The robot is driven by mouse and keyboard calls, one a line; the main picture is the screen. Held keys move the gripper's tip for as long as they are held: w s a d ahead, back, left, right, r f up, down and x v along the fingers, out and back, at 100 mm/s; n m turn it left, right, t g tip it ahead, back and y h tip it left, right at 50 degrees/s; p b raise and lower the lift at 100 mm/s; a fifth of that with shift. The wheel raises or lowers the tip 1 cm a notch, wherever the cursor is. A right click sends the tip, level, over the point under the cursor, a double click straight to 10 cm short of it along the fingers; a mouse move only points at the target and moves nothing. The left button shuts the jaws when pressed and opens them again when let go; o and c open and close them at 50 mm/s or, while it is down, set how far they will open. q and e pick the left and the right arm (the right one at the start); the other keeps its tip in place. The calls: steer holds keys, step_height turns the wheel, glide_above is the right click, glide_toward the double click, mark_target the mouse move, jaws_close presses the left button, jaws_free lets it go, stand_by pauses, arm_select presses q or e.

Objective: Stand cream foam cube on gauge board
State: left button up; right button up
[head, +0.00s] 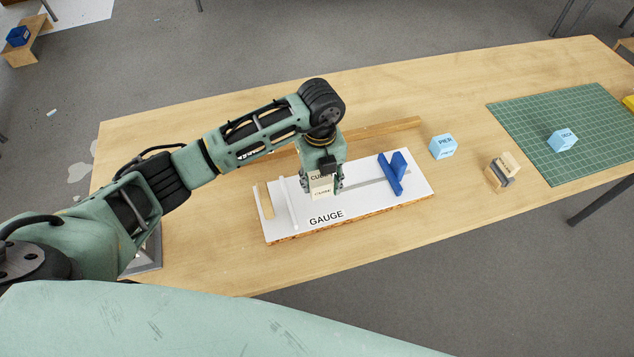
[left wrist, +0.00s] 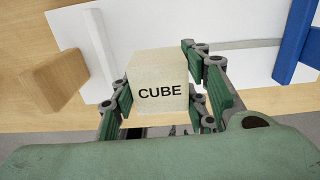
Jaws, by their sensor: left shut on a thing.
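The cream foam cube (head: 321,190), labelled CUBE, is between the fingers of my left gripper (head: 322,180). In the left wrist view the cube (left wrist: 160,82) sits between the green finger pads of the left gripper (left wrist: 160,95). The gripper is shut on it. The cube is over the white gauge board (head: 350,202), right of a white upright strip; whether it touches the board I cannot tell. The board is labelled GAUGE and carries a blue stop (head: 391,172) toward its right end. My right gripper is not in view.
A blue PIER block (head: 443,146) and a cream-and-grey block (head: 502,170) stand right of the board. Another blue block (head: 563,140) rests on the green cutting mat (head: 590,112). A wooden strip (head: 385,128) lies behind the board. The table's far left is clear.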

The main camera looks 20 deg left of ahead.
mark_target(317, 189)
arm_select(q)
steer(key=shift+w+a+f, duration=0.1)
steer(key=shift+a+f, duration=0.3)
step_height(317, 189, down, 3)
steer(key=shift+f+p, duration=0.1)
steer(key=shift+p, duration=0.7)
steer(key=shift+f, duration=0.45)
steer(key=o, duration=0.7)
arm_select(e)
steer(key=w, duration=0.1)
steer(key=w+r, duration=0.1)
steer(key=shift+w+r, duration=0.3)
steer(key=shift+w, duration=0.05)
